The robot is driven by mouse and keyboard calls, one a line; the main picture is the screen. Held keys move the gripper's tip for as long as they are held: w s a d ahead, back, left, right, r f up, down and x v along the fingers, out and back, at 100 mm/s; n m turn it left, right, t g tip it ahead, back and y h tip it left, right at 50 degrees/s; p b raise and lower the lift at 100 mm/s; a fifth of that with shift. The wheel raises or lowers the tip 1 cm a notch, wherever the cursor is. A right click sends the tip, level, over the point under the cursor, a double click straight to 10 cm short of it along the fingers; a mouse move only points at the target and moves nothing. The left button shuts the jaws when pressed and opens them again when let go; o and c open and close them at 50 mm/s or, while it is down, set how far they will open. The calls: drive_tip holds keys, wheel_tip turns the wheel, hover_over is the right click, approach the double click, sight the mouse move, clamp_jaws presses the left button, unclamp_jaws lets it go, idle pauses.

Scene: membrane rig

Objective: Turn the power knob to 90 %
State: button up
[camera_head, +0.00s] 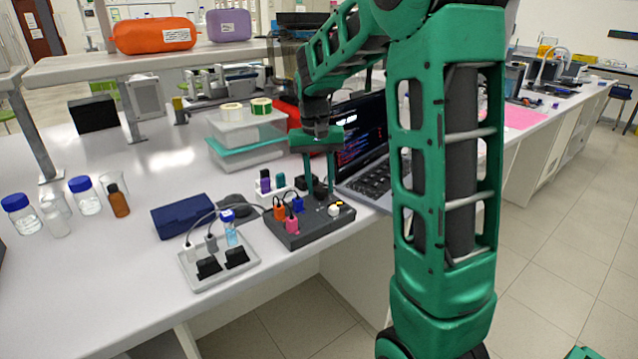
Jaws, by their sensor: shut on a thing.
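The dark control box (310,226) sits at the bench's front edge, with orange, pink and blue plugs on its left part and a small white round part (334,210) near its right side. My gripper (320,190) points down at the back part of the box and is shut on a small dark knob there. The fingers mostly hide the knob, and its pointer and scale are too small to read.
A grey tray (222,272) with cables, black blocks and a blue-capped vial stands left of the box. An open laptop (368,178) is close on the right. A dark blue case (182,215), bottles and stacked clear boxes (245,130) stand behind and left.

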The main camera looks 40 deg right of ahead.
sight(316, 187)
drive_tip(key=shift+w, duration=0.15)
drive_tip(key=o, duration=1)
drive_tip(key=shift+a, duration=0.1)
drive_tip(key=shift+o, duration=0.2)
drive_tip(key=shift+r, duration=0.1)
wheel_tip(316, 187, up, 10)
drive_tip(key=shift+w+a+r, duration=0.2)
drive_tip(key=shift+a+r, duration=0.05)
drive_tip(key=shift+a, duration=0.1)
